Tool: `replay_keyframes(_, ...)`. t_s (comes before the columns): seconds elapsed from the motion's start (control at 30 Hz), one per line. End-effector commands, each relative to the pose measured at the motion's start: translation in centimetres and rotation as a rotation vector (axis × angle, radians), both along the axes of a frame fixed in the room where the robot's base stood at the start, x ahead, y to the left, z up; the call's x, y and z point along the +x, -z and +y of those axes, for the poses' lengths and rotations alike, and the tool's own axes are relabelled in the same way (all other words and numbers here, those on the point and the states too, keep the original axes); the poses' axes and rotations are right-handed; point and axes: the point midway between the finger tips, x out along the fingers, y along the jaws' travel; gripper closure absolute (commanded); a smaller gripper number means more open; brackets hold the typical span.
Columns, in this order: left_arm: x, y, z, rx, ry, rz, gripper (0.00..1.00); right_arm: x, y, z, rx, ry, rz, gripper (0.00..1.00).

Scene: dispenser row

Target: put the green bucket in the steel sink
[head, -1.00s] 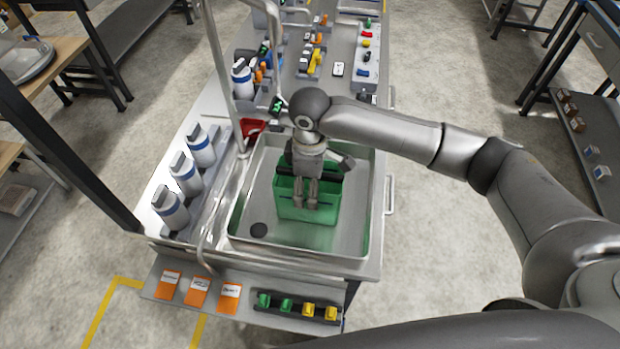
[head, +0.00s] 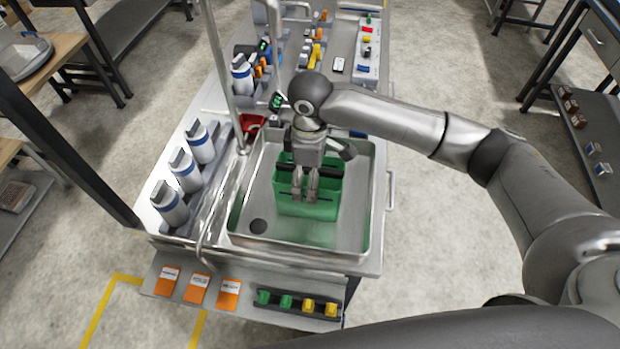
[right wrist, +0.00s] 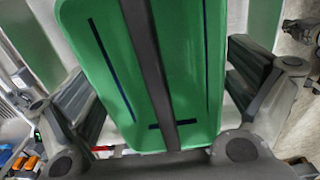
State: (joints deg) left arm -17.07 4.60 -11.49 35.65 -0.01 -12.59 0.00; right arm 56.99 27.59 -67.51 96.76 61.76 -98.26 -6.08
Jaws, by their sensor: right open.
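The green bucket (head: 322,206) stands inside the steel sink (head: 377,205), near its middle. A dark handle bar crosses its top. My right gripper (head: 304,194) is over the bucket, pointing down, and hides part of it. In the right wrist view, the bucket (right wrist: 190,50) fills the middle, with the dark handle (right wrist: 150,65) crossing between the spread fingers (right wrist: 165,100). The fingers are open, one on each side, and not closed on the handle. My left gripper is not in view.
Several white and blue bottles (head: 185,172) line the counter left of the sink. A tall faucet pipe (head: 222,70) rises by the sink's left edge. A red item (head: 252,125) lies behind it. Orange cards (head: 197,290) and green and yellow switches (head: 297,303) are on the front ledge.

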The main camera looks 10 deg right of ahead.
Motion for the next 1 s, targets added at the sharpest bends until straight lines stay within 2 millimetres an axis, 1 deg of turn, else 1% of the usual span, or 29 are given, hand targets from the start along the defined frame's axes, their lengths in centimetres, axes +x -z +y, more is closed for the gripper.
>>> replay_keyframes(0.03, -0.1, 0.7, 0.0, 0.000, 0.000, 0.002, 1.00, 0.1, -0.8, 0.0, 0.002, -0.001, -0.005, 0.00)
replay_keyframes(0.3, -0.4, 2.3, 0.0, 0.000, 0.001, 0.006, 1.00, 0.1, -6.7, 0.0, 0.002, 0.001, -0.005, 0.00)
replay_keyframes(0.4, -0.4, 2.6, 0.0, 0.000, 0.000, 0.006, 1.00, 0.1, -8.3, 0.0, 0.002, 0.000, -0.004, 0.00)
replay_keyframes(0.5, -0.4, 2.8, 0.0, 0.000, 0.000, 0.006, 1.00, 0.0, -9.4, 0.1, 0.002, 0.000, -0.001, 0.00)
replay_keyframes(0.67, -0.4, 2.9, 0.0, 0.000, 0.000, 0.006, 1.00, 0.0, -10.2, 0.0, 0.001, 0.001, 0.000, 0.00)
replay_keyframes(1.0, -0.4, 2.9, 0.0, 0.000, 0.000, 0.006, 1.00, 0.0, -10.2, 0.0, 0.000, 0.001, 0.001, 0.00)
